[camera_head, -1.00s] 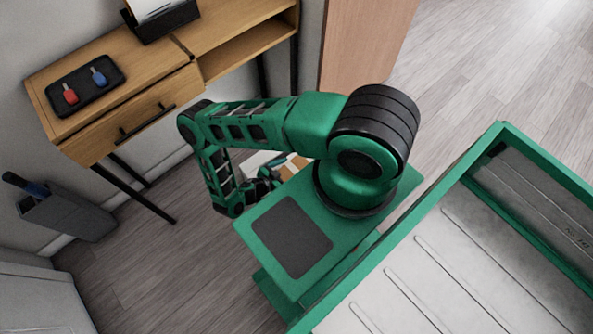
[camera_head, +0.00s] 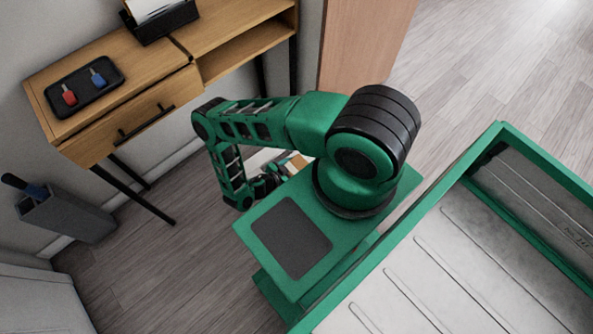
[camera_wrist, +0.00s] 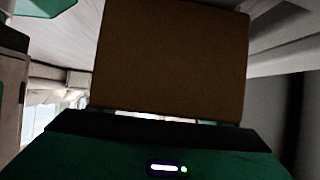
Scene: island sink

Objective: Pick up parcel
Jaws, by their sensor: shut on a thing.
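The parcel is a brown box (camera_wrist: 172,58) that fills the upper middle of the wrist view, right in front of my gripper (camera_wrist: 170,118). My gripper is shut on it; the fingertips are dark and mostly hidden against the box. In the head view a small tan part of the parcel (camera_head: 297,162) shows between my arm and my green base. The gripper (camera_head: 272,180) there is partly hidden behind my own base and arm.
A wooden desk (camera_head: 130,85) with a black tray (camera_head: 84,86) holding a red and a blue key stands at the left. A grey bin (camera_head: 65,214) stands on the floor by the wall. A wooden panel (camera_head: 365,40) stands behind my arm. Floor between is clear.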

